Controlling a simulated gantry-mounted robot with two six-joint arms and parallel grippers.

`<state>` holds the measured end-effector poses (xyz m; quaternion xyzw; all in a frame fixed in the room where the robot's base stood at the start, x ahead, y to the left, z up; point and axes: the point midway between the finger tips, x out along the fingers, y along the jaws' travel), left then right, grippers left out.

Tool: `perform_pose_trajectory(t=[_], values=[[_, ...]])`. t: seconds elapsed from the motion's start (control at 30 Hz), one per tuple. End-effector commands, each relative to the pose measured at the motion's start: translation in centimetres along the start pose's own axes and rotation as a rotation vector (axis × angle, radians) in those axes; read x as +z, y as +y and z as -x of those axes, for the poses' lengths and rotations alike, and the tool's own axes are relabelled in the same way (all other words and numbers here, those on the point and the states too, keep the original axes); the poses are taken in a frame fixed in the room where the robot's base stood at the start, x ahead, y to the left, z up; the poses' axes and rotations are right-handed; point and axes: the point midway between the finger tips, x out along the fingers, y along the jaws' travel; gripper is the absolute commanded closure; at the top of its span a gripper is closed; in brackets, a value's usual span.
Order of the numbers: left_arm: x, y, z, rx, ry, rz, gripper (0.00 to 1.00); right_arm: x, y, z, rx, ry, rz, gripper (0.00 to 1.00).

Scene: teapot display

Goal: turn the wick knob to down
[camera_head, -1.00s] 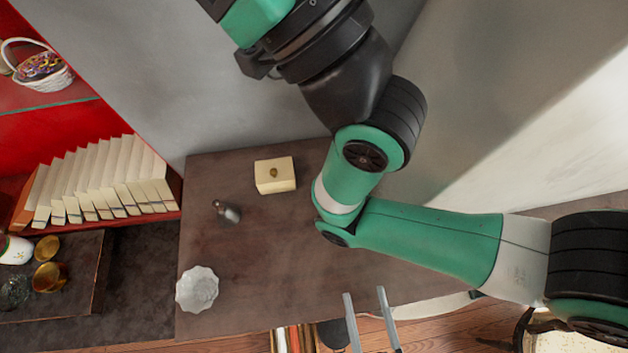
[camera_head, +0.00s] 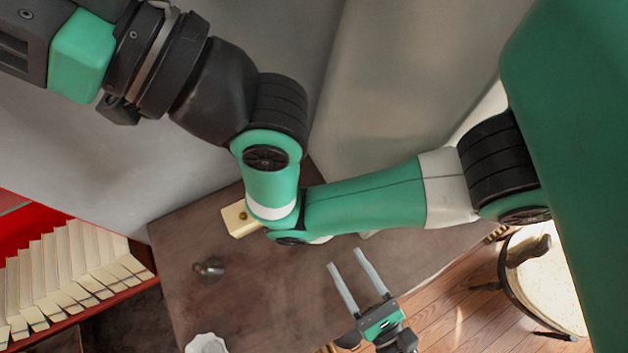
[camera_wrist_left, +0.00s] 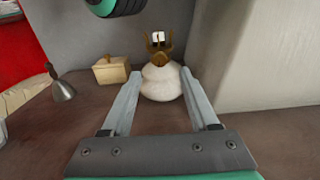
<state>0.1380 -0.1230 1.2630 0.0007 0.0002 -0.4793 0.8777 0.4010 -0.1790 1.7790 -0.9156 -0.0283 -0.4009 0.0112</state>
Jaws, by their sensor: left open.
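A white rounded vessel with a brass, pronged top, like an oil lamp (camera_wrist_left: 162,83), stands ahead of my left gripper in the left wrist view. It lies between the lines of the two fingers, beyond their tips. I cannot make out a separate wick knob on the brass top (camera_wrist_left: 157,50). In the head view my arm hides most or all of the lamp. My left gripper (camera_head: 347,264) is open and empty, with its fingers pointing up and left over the table's edge area; its fingers also show in the left wrist view (camera_wrist_left: 160,90). My right gripper is not in view.
A pale box (camera_head: 237,221) with a brass piece on top and a small metal bell-shaped item (camera_head: 210,268) stand on the brown table (camera_head: 185,240). A white scalloped dish (camera_head: 207,344) is at the front. Walls close off the back; a chair (camera_head: 510,275) stands right.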

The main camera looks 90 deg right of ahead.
Motion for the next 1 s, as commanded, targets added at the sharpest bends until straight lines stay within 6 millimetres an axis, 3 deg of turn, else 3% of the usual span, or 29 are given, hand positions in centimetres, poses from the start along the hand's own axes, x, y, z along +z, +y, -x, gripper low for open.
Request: perform_pose_trajectory(t=[0.1,0.3,0.67,1.0], values=[[0.5,0.1,-2.9,0.005,-0.002,0.002,0.39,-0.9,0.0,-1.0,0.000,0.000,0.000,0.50],[0.2,0.1,-5.8,0.001,-0.002,0.001,0.39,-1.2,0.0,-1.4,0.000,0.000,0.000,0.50],[0.1,0.0,-6.5,-0.001,-0.001,0.001,0.41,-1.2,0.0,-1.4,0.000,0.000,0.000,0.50],[0.1,0.0,-6.4,0.000,-0.001,0.001,1.00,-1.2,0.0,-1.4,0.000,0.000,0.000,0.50]])
